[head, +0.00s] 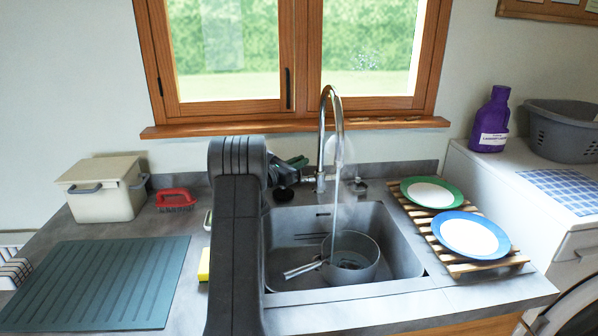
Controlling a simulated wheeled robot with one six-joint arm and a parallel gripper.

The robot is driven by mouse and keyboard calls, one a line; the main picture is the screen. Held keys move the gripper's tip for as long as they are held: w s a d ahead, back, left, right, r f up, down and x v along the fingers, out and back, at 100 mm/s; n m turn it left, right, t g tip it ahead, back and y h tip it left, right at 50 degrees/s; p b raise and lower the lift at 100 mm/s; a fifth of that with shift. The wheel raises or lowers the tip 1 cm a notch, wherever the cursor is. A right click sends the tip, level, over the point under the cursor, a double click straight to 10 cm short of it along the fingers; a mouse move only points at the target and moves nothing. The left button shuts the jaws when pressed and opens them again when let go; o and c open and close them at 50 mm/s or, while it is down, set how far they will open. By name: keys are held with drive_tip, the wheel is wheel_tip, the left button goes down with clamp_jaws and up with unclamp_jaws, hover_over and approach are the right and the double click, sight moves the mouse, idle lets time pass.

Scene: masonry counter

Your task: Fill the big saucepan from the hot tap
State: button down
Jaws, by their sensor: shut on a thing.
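The big grey saucepan (361,276) sits in the sink basin (405,250), its handle (303,269) pointing left toward the near side. The chrome tap (323,130) stands behind the sink with its spout arched over the basin. A stream of water (336,205) runs from it into the saucepan, with faint steam around it. Water shows inside the pan; its exact level is hard to tell. My gripper (291,173) is left of the tap's base, shut on the hot tap lever (309,181); its fingers are small and dark, and the contact is partly hidden.
A wooden rack (470,265) with two plates stands right of the sink. A purple bottle (490,122) and grey basket (563,130) are further right. A ribbed mat (95,285), cream bin (102,190), red brush (175,199) and yellow sponge (204,264) lie left of my arm.

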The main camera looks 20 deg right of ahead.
drive_tip(key=shift+s+f+m+b, duration=0.2)
drive_tip(key=shift+m+b, duration=0.1)
drive_tip(key=shift+b, duration=0.4)
drive_tip(key=shift+r, duration=0.15)
drive_tip(key=c, duration=1.6)
unclamp_jaws()
drive_tip(key=shift+a, duration=0.1)
drive_tip(key=shift+o, duration=0.2)
drive_tip(key=shift+r+p, duration=0.2)
drive_tip(key=shift+p, duration=0.45)
